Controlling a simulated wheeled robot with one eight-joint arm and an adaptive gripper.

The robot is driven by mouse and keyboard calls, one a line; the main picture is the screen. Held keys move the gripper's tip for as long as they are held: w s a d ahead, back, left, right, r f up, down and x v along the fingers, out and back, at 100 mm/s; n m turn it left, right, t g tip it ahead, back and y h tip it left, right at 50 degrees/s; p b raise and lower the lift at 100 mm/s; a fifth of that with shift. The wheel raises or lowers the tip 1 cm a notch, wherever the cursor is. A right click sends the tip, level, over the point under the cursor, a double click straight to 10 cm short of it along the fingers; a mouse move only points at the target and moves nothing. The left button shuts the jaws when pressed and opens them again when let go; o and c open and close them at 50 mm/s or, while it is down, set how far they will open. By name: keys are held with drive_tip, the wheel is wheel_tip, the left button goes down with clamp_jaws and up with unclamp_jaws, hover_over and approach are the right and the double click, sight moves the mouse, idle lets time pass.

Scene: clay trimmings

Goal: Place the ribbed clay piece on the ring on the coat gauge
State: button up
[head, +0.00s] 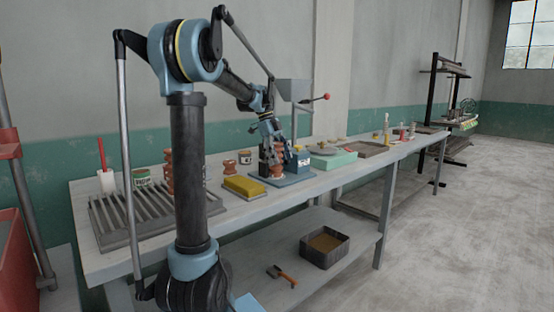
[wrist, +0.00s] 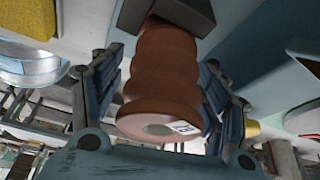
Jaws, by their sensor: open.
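A ribbed reddish-brown clay piece (head: 276,171) stands at the blue coat gauge (head: 299,161) on the bench in the head view. My gripper (head: 272,150) is over it, pointing down. In the wrist view the ribbed clay piece (wrist: 160,75) lies between the two spread fingers of my gripper (wrist: 158,58), with a small white tag on its near end. The fingers are open, one on each side of it; I cannot tell if either touches. The ring is not visible, and I cannot tell whether the piece's base sits on it.
Small clay pots (head: 230,168) and a jar (head: 246,157) stand behind. A green box (head: 333,160) sits to the right. A lever press (head: 292,92) rises behind.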

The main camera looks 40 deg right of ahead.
drive_tip(key=v, duration=1.2)
drive_tip(key=shift+s+r, duration=0.1)
drive_tip(key=shift+s, duration=0.1)
